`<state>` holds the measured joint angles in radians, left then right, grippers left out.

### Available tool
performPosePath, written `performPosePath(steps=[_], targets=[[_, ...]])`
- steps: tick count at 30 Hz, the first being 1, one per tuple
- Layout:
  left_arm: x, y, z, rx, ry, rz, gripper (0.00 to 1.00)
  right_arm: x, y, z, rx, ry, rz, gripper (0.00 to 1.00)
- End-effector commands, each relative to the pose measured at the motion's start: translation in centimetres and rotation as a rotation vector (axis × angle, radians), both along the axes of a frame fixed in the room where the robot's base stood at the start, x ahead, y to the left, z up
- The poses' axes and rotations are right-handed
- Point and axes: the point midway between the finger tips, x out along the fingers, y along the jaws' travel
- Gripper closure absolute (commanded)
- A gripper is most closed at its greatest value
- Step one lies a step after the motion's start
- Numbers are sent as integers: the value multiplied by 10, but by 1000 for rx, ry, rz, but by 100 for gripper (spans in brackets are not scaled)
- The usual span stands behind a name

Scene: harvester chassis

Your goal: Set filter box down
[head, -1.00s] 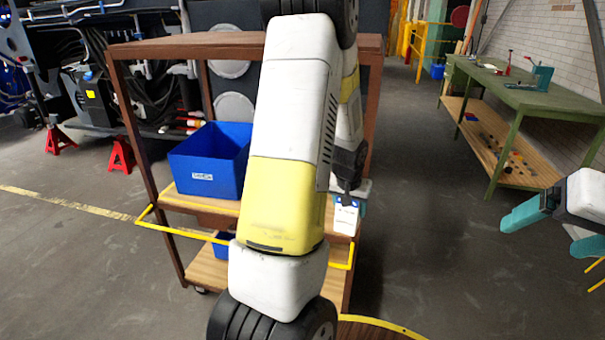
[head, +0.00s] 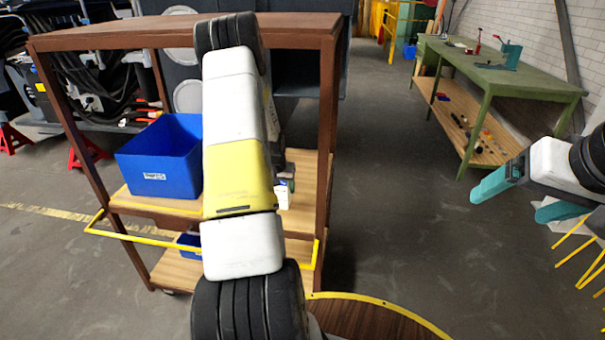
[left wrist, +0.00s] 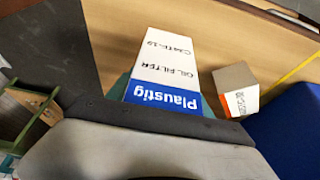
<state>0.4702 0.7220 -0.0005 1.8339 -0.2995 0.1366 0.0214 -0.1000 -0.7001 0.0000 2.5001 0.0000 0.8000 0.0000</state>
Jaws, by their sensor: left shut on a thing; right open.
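The filter box (left wrist: 172,62) is white with a blue "Plaustig" end and "OIL FILTER" print. My left gripper (left wrist: 165,96) is shut on it, with teal fingertips at its sides in the left wrist view. In the head view, a small part of the box (head: 282,195) shows beside my left arm, inside the cart's right post. The box is over the cart's wooden middle shelf (head: 304,172). I cannot tell whether it touches the shelf. My left gripper (head: 287,183) is mostly hidden by my arm there. My right gripper (head: 510,205) is open and empty at the right.
A blue bin (head: 160,158) stands on the same shelf at left. A small cardboard box (left wrist: 237,88) is close beside the filter box. The brown cart's top shelf (head: 180,30) and posts frame the space. A green workbench (head: 490,75) stands farther right.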

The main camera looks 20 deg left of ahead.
Motion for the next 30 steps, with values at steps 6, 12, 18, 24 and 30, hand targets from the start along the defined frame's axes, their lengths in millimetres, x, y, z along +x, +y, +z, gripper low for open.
performPosePath(steps=[6,12,18,24,30], targets=[[47,8,-4,1,-3,0,100,0,0,0,0,0,0,15],[61,11,-5,1,-2,0,100,0,0,0,0,0,0,15],[65,11,-24,0,2,0,100,0,0,0,0,0,0,15],[65,11,-41,0,-1,0,100,0,0,0,0,0,0,15],[65,12,-41,0,-1,0,100,0,0,0,0,0,0,15]])
